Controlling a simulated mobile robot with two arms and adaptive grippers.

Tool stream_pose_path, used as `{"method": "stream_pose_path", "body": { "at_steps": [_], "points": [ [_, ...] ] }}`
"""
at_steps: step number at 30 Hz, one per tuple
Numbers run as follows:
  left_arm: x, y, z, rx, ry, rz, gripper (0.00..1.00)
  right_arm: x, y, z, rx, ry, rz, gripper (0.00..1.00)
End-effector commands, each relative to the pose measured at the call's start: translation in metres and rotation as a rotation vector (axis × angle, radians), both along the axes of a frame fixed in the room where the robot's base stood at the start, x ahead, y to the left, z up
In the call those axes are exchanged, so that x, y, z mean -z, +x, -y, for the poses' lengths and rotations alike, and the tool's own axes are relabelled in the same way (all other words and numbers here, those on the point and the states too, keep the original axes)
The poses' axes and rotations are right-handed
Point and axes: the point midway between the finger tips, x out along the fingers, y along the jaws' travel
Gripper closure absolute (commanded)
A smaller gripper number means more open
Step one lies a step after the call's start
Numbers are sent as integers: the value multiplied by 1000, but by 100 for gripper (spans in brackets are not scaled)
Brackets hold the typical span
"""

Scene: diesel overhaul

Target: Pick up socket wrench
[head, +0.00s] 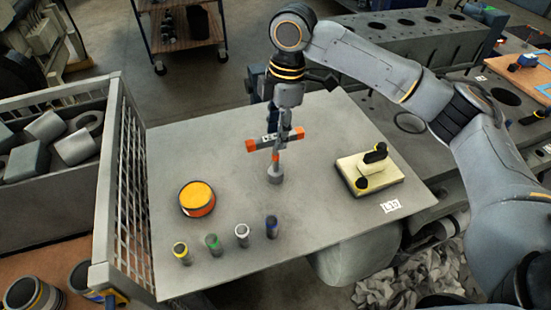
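The socket wrench (293,136) is a T shape: a dark and pale crossbar with orange ends, above a short upright shaft and a grey round foot or socket (275,174). It stands upright over the middle of the grey table; whether the foot touches the tabletop is hard to tell. My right gripper (279,132) points down from above with its fingers at the middle of the crossbar. The fingers overlap the bar, and I cannot tell whether they are closed on it. My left gripper is not in view.
An orange-yellow round tin (197,199) stands left on the table (330,235). Several small colour-banded cylinders, one dark blue (271,227), line the front. A cream block with black parts (370,170) lies right. A mesh-sided crate (112,190) borders the left edge.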

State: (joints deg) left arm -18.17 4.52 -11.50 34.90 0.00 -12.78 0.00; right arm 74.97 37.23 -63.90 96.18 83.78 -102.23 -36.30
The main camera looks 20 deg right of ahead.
Motion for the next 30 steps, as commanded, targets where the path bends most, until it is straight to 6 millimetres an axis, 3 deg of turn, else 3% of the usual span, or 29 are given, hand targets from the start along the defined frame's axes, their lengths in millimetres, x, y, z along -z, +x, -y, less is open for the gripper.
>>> {"method": "stream_pose_path", "body": {
  "at_steps": [4, 13, 18, 26, 30],
  "points": [
    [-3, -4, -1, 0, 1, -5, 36, 16, 0, -2, 0, 0, 1, 60],
    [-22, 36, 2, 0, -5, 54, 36, 46, -5, -5, 1, -1, -3, 60],
    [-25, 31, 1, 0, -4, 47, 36, 67, -5, -8, 0, 0, -1, 60],
    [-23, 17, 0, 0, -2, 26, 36, 72, -5, -9, 0, 0, 2, 60],
    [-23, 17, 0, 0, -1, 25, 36, 72, -5, -9, 0, 0, 2, 85]
  ]
}}
